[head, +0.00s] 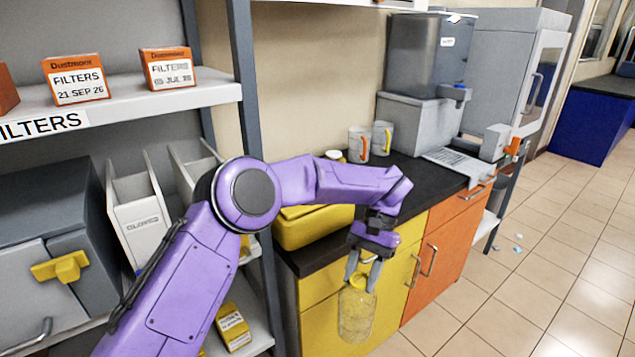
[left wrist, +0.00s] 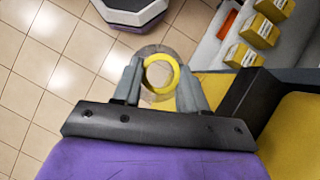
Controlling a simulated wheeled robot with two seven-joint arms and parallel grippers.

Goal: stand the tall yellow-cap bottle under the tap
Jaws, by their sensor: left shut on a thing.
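My left gripper (head: 363,272) is shut on the clear bottle (head: 357,316) by its yellow cap. The bottle hangs roughly upright in front of the yellow cabinet, below counter height. In the left wrist view the yellow cap (left wrist: 161,60) shows as a ring between the two fingers (left wrist: 160,88), with the clear body around it. The bottle is well apart from the tap. My right gripper is out of view.
Two mugs (head: 359,146) stand left of the tank's base. A yellow box (head: 312,228) sits on the dark counter (head: 424,178), partly behind my arm. A shelf post (head: 246,80) stands close to my left arm.

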